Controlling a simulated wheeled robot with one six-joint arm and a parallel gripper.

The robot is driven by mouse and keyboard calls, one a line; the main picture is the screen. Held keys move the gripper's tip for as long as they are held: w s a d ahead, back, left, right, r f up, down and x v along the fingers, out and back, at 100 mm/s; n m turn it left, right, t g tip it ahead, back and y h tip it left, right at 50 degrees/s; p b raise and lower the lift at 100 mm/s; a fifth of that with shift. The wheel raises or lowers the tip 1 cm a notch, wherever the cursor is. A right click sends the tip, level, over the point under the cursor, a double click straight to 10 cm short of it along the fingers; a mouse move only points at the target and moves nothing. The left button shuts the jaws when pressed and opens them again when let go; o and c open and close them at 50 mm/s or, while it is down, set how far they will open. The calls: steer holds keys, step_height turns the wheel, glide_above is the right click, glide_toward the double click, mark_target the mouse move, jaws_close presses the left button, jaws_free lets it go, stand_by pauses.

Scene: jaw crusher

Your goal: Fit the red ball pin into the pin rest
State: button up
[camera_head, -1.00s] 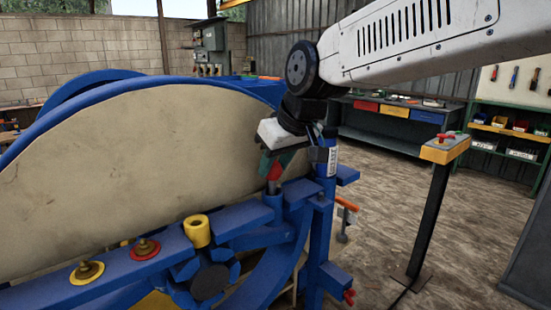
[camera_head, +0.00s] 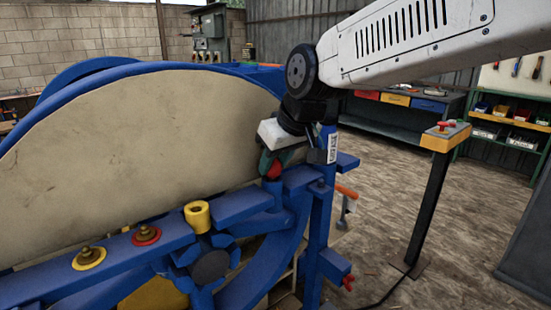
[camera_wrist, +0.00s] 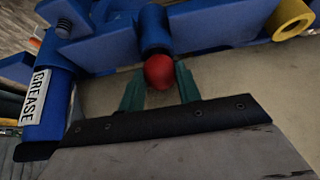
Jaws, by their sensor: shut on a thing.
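The red ball pin's round head (camera_head: 273,171) is between the jaws of my gripper (camera_head: 272,161) beside the pale disc of the wheel. In the wrist view, the red ball (camera_wrist: 159,71) sits between the two green fingers of my gripper (camera_wrist: 159,84), which are shut on it. A short round blue holder, which looks like the pin rest (camera_wrist: 153,30), lies directly at the ball's far side; it also shows under the ball in the head view (camera_head: 272,187). The pin's shank is not visible. I cannot tell how deep it sits.
A blue GREASE cylinder (camera_head: 332,147) stands close right of my gripper. A yellow collar (camera_head: 197,216), a red ring (camera_head: 146,236) and a yellow ring (camera_head: 89,259) are along the blue frame. A control post (camera_head: 430,190) stands on open floor at right.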

steer(key=o, duration=1.1)
steer(key=shift+o, duration=0.2)
steer(key=v, duration=0.7)
steer(key=shift+r, duration=0.35)
steer(key=shift+s+d+f, duration=0.1)
steer(key=shift+s, duration=0.15)
steer(key=s+d+f+m+g+h, duration=0.1)
steer(key=s+d+f+m, duration=0.1)
steer(key=s+d+f, duration=0.2)
steer(key=s+d+f+m+g+h, duration=0.1)
steer(key=s+d+f+m, duration=0.1)
steer(key=s+d+f, duration=0.3)
steer(key=s+d+f+m+g+h, duration=0.1)
steer(key=s+d+f, duration=0.3)
steer(key=s+d, duration=0.7)
steer(key=s+m, duration=0.1)
steer(key=s, duration=0.2)
steer(key=shift+f+m+g, duration=0.35)
steer(key=shift+m+g, duration=0.05)
